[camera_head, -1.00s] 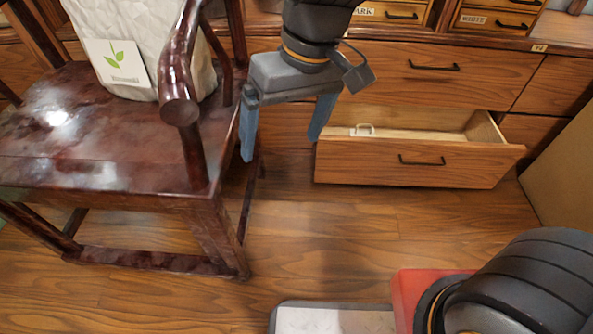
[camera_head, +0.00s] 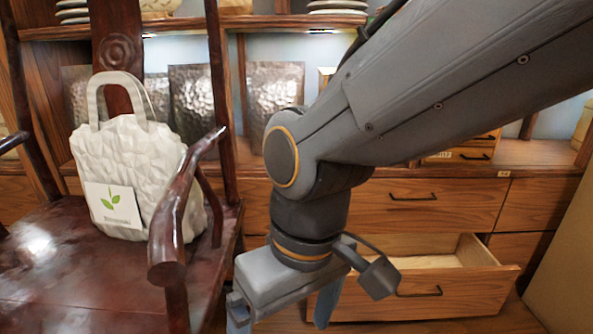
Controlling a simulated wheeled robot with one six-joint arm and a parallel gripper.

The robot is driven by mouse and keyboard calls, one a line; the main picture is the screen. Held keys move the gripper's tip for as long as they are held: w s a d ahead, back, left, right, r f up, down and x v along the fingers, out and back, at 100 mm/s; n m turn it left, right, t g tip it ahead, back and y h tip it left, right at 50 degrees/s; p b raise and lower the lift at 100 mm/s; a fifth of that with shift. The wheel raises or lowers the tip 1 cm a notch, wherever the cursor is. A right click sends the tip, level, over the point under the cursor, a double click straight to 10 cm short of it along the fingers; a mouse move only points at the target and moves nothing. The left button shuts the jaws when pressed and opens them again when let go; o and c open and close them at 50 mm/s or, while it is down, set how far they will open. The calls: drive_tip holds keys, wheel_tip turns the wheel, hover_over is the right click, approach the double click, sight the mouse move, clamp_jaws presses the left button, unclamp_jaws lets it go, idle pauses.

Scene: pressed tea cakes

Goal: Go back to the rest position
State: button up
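My gripper (camera_head: 281,314) points down at the lower middle of the head view, just right of the chair's front edge. Its two blue-grey fingers are spread apart, with nothing seen between them; the left fingertip is cut off by the bottom edge. My arm comes in from the upper right and bends down at the elbow. Behind the gripper and to its right, a wooden drawer (camera_head: 453,300) stands pulled out, its inside partly visible and partly hidden by my gripper.
A dark red wooden chair (camera_head: 60,285) stands at left, its armrest close to my gripper. A white bag (camera_head: 125,160) with a green leaf label sits on it. Behind are a cabinet (camera_head: 450,205) and shelves with plates (camera_head: 338,7) and dark hammered panels (camera_head: 272,90). A tan box-like side (camera_head: 565,270) stands at right.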

drive_tip(key=shift+d+r+m+p, duration=0.1)
drive_tip(key=shift+r+m+p, duration=0.2)
drive_tip(key=shift+r+p, duration=0.55)
drive_tip(key=shift+r, duration=0.35)
drive_tip(key=d+r+m+p, duration=0.2)
drive_tip(key=d+r+p, duration=0.5)
drive_tip(key=p, duration=0.5)
drive_tip(key=d+r+m+h+p, duration=0.1)
drive_tip(key=d+r+m+p, duration=0.1)
drive_tip(key=d+r+p, duration=0.5)
drive_tip(key=d+r+m+p, duration=0.2)
drive_tip(key=d+r+p, duration=0.4)
drive_tip(key=r+p, duration=0.8)
drive_tip(key=p, duration=0.5)
drive_tip(key=shift+d+r+m+h, duration=0.3)
drive_tip(key=shift+d+r+m, duration=0.1)
